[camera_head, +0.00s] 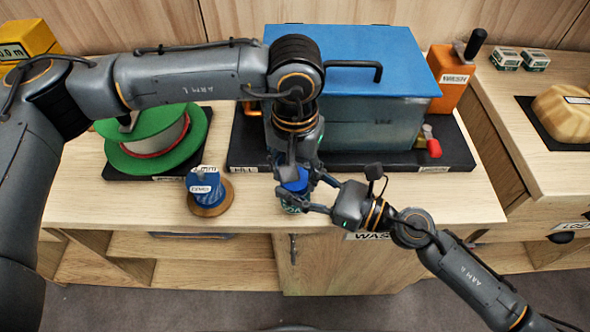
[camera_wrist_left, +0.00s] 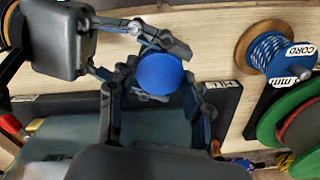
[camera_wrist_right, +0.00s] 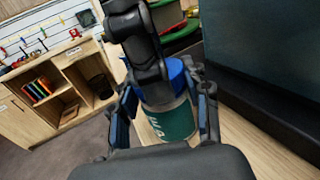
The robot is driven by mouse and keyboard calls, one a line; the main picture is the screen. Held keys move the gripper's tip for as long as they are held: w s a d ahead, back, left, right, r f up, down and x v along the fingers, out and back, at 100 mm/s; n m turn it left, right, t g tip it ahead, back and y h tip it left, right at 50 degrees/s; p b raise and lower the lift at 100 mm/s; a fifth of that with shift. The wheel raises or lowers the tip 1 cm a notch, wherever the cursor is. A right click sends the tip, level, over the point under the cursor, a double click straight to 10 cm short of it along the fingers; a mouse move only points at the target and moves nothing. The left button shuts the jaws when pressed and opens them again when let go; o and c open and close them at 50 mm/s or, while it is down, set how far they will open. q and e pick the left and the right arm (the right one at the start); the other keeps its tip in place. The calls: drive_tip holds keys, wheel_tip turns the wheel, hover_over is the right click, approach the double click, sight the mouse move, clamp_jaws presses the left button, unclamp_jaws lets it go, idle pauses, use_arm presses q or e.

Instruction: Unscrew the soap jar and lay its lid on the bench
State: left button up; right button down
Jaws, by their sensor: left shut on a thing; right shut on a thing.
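The soap jar (camera_wrist_right: 172,122) stands upright on the bench (camera_head: 110,205); it has a green body with white lettering. Its blue lid (camera_wrist_left: 160,74) is on top of the jar. My left gripper (camera_head: 291,176) comes down from above and is shut on the lid; it also shows in the left wrist view (camera_wrist_left: 158,76). My right gripper (camera_head: 300,196) reaches in from the front right, low beside the left one, and is shut around the jar's body; in the right wrist view its fingers (camera_wrist_right: 165,112) lie on both sides. Most of the jar is hidden in the head view.
A steel wash tank with a blue lid (camera_head: 345,55) stands on a black mat (camera_head: 455,155) just behind the jar. A blue cord spool (camera_head: 205,185) and a green reel (camera_head: 110,160) stand to the left. Bare bench lies right of the jar, in front of the mat.

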drive_tip(key=shift+f, duration=0.15)
idle(0.8)
use_arm(q)
drive_tip(key=o, duration=1.3)
drive_tip(key=shift+c, duration=0.2)
drive_tip(key=shift+r, duration=2.35)
drive_tip(key=shift+c, duration=0.3)
wheel_tip(320, 180, up, 3)
drive_tip(key=m, duration=0.4)
drive_tip(key=shift+m, duration=0.3)
drive_tip(key=shift+f, duration=3.85)
